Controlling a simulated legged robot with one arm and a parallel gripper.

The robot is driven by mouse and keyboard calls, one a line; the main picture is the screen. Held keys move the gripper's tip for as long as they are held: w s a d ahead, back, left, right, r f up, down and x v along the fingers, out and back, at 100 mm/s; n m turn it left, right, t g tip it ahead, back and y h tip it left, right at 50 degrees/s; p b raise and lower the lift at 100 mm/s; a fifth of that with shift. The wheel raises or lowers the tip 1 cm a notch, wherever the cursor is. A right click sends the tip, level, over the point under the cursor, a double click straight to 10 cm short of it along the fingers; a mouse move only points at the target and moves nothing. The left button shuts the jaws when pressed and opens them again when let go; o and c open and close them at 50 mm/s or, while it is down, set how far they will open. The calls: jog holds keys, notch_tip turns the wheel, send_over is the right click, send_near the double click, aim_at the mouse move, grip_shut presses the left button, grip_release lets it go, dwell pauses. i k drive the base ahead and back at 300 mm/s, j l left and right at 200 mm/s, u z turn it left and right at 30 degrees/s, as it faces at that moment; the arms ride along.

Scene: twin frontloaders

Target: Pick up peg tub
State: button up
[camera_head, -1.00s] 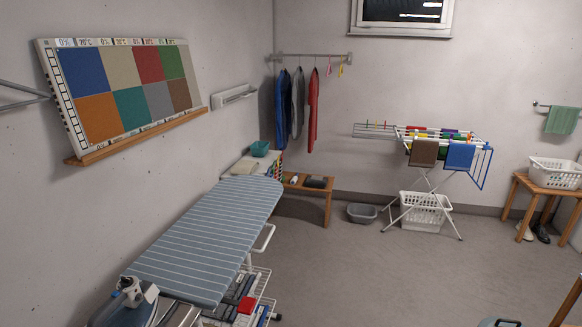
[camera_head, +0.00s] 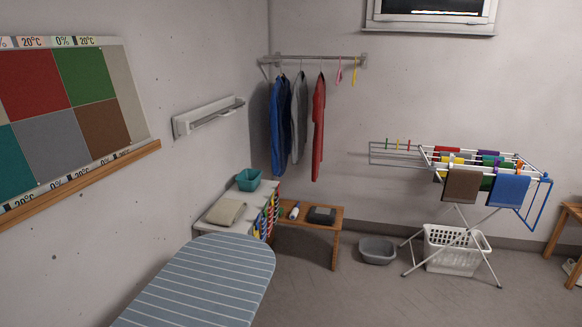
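A small teal tub (camera_head: 248,180) stands upright on the back of a low white unit (camera_head: 205,229) in the far corner, left of the hanging clothes. It is the likeliest peg tub in view, but its contents are hidden. A grey basin (camera_head: 377,252) sits on the floor under the drying rack's left end. It is larger and I cannot make out pegs in it. My gripper is not in view, and nothing of my arm shows.
The ironing board (camera_head: 210,285) stands in front of the white unit. A folded cloth (camera_head: 225,212) lies on the unit near the tub. A wooden bench (camera_head: 335,238) stands right of it. The drying rack (camera_head: 455,180) is further right. The floor in front of the bench is clear.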

aim_at(249, 179)
jog(key=i, duration=1.8)
jog(key=i+l+u, duration=0.1)
jog(key=i+u, duration=0.2)
jog(key=i, duration=0.25)
jog(key=i+l+u, duration=0.25)
jog(key=i, duration=0.3)
jog(key=i+l+u, duration=0.3)
jog(key=i, duration=0.2)
